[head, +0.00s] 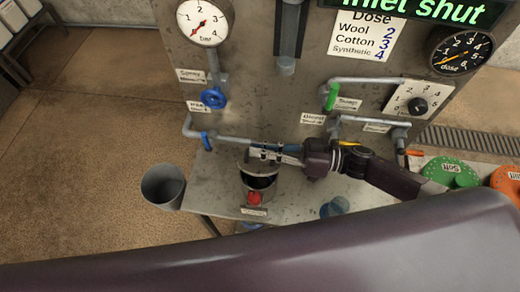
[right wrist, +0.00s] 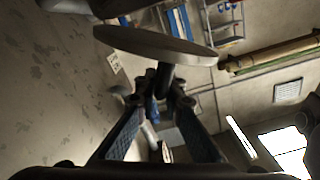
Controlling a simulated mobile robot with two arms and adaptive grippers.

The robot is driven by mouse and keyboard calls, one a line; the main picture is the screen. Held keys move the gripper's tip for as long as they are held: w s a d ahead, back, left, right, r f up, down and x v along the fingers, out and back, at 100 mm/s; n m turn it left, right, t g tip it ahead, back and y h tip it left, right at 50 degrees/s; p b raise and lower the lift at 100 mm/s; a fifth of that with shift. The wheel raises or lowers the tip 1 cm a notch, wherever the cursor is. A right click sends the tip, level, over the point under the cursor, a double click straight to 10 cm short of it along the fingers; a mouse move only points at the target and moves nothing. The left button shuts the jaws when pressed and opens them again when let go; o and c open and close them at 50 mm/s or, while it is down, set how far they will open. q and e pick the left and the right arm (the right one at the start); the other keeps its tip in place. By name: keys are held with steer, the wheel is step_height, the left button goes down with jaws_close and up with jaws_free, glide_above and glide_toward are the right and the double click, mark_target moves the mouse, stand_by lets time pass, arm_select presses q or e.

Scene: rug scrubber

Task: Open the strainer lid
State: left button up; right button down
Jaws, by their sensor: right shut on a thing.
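The strainer (head: 259,184) is a grey metal pot on the bench below the pipe, with a red knob (head: 254,198) and a small label in front. A dark opening shows in its top. My right gripper (head: 268,152) is above the strainer and shut on the stem of the lid. In the right wrist view the lid (right wrist: 155,42) is a round grey disc, seen nearly edge-on, with its dark stem (right wrist: 165,80) between the fingertips. In the head view the gripper partly hides the lid. My left gripper is out of view.
A grey bucket (head: 163,187) stands left of the bench. The pipe with a blue handle (head: 206,141) runs close behind the gripper. Above are a blue valve wheel (head: 214,98), a green lever (head: 331,96) and gauges. Green (head: 450,172) and orange lids are at right.

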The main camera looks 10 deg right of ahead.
steer(key=shift+w+d+f, duration=0.1)
steer(key=c, duration=2)
jaws_free()
steer(key=shift+c, duration=0.2)
